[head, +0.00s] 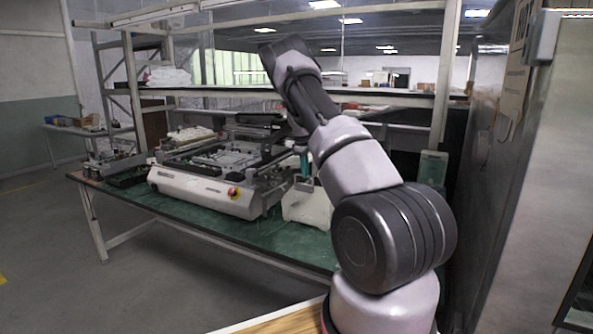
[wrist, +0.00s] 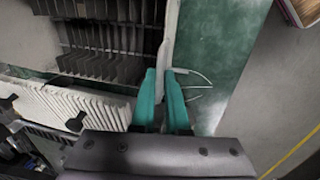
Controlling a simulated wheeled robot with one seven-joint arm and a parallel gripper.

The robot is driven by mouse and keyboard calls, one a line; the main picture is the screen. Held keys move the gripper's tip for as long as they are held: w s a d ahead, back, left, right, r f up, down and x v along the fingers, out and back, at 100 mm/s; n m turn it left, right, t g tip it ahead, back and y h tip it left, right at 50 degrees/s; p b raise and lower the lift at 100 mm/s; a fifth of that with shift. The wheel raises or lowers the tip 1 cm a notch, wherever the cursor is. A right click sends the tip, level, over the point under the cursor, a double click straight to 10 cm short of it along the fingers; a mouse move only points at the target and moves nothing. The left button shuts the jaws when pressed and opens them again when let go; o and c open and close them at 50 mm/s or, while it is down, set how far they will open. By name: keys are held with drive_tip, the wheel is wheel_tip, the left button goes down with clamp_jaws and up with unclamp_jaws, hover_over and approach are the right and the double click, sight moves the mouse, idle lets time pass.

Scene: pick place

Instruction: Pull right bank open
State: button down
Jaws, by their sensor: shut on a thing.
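A pale machine (head: 205,192) with a red and yellow button lies on the green-topped table. A white block (head: 308,207), seemingly the right bank, stands at its right end. My gripper (head: 304,172) points down onto this block from above. In the wrist view, the teal fingers of my gripper (wrist: 165,75) are shut on a thin upright white edge (wrist: 169,30), seemingly the bank's side panel. Dark slotted racks (wrist: 103,45) and a white ribbed part (wrist: 75,103) lie to its left. The contact in the head view is small and partly hidden.
The green tabletop (wrist: 222,40) is bare to the right of the white edge, apart from a thin pale wire (wrist: 195,82). A shelf frame (head: 440,85) rises behind the table. A tall dark cabinet (head: 500,170) stands at the right. Grey floor (head: 60,230) is clear at the left.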

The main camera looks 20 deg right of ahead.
drive_tip(key=shift+s+d, duration=0.25)
drive_tip(key=shift+s, duration=0.05)
drive_tip(key=c, duration=0.9)
unclamp_jaws()
drive_tip(key=r, duration=0.3)
drive_tip(key=s+a+r, duration=0.1)
drive_tip(key=r, duration=0.6)
drive_tip(key=shift+s+a+r, duration=0.15)
drive_tip(key=shift+a+r, duration=0.15)
drive_tip(key=shift+a, duration=0.05)
